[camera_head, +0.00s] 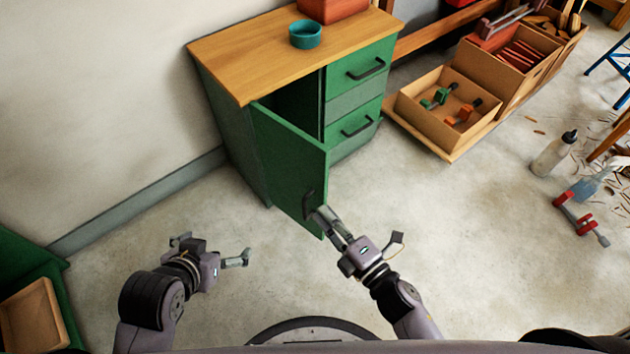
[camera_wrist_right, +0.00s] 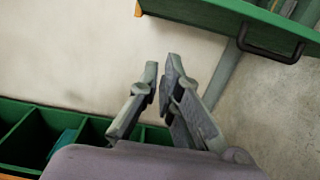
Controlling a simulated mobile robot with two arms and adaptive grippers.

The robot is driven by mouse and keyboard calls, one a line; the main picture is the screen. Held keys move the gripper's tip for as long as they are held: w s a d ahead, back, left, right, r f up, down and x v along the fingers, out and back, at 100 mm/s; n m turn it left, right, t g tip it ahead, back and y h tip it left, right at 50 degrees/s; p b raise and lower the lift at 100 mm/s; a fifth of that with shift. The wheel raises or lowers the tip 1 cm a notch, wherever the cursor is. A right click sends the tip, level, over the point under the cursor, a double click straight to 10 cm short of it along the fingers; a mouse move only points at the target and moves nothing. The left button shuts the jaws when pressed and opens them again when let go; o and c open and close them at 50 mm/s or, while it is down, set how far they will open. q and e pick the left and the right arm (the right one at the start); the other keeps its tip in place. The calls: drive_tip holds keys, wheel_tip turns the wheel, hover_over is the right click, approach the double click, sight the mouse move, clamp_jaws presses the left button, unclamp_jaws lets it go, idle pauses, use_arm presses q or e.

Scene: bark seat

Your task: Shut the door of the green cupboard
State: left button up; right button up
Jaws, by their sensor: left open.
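The green cupboard (camera_head: 230,135) stands against the wall under a wooden top. Its door (camera_head: 290,165) stands open, swung out towards me, and a dark interior shows behind it. The door's dark handle (camera_head: 308,205) is near its free edge. My right gripper (camera_head: 325,217) is at the lower free corner of the door, close to the handle; contact is unclear. In the right wrist view its fingertips (camera_wrist_right: 162,66) are close together with a narrow gap and nothing visible between them. My left gripper (camera_head: 240,259) is open and empty, low over the floor, left of the door.
A teal bowl (camera_head: 305,34) and a red box (camera_head: 332,8) are on the cupboard top. Two drawers with dark handles are right of the opening. A cardboard box of clamps (camera_head: 425,125) stands further right. A green unit (camera_head: 38,268) is at the left. Floor in front is clear.

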drive_tip(key=shift+w+a+r, duration=0.15)
drive_tip(key=shift+w+a, duration=0.1)
drive_tip(key=shift+w, duration=0.1)
clamp_jaws()
use_arm(q)
drive_tip(key=w+d+r+t+h+b, duration=0.1)
drive_tip(key=w+d+r+t, duration=0.1)
drive_tip(key=w+r+t, duration=0.1)
drive_tip(key=shift+w+r, duration=0.6)
drive_tip(key=shift+w, duration=0.5)
use_arm(e)
hover_over(313, 175)
drive_tip(key=s, duration=0.4)
drive_tip(key=shift+s+a, duration=0.1)
drive_tip(key=shift+s, duration=0.05)
